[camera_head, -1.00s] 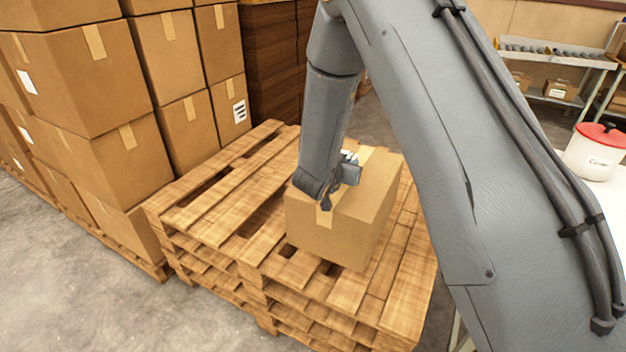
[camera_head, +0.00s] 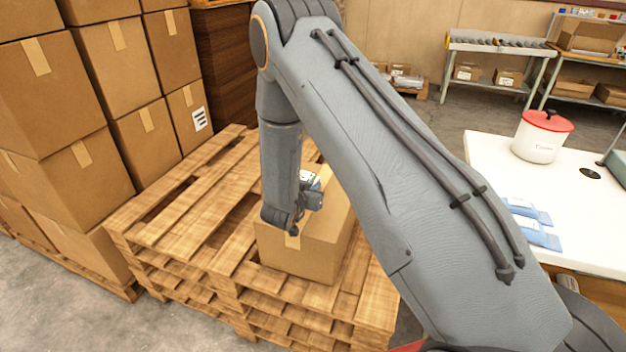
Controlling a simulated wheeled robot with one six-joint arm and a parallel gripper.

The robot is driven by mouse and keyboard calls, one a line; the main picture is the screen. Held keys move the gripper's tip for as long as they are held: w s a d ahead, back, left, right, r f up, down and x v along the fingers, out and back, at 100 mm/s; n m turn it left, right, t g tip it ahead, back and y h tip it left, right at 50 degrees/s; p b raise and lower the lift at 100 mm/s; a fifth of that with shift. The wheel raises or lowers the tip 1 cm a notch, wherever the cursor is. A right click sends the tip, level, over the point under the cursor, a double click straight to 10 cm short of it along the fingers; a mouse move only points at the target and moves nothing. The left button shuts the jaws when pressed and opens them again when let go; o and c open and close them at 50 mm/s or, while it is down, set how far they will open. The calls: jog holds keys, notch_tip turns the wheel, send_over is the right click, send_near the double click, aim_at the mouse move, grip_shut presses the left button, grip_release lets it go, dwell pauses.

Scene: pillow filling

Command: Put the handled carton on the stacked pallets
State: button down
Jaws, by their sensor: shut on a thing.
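The brown handled carton (camera_head: 304,257) is at the right part of the stacked pallets (camera_head: 190,232), upright and partly behind my arm. Its underside looks at or very near the top slats; I cannot tell whether it fully rests on them. My gripper (camera_head: 294,228) is at the top of the carton, shut on it. The fingertips and the carton's handle are mostly hidden by my wrist.
Stacked brown cartons (camera_head: 130,75) stand on a pallet behind and left. A white table (camera_head: 480,150) on the right holds a white pot with a red lid (camera_head: 541,137) and blue packets (camera_head: 530,222). The left pallet top is bare.

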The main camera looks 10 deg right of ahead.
jog(key=shift+f, duration=0.55)
jog(key=c, duration=1.9)
grip_release()
jog(key=shift+f, duration=0.15)
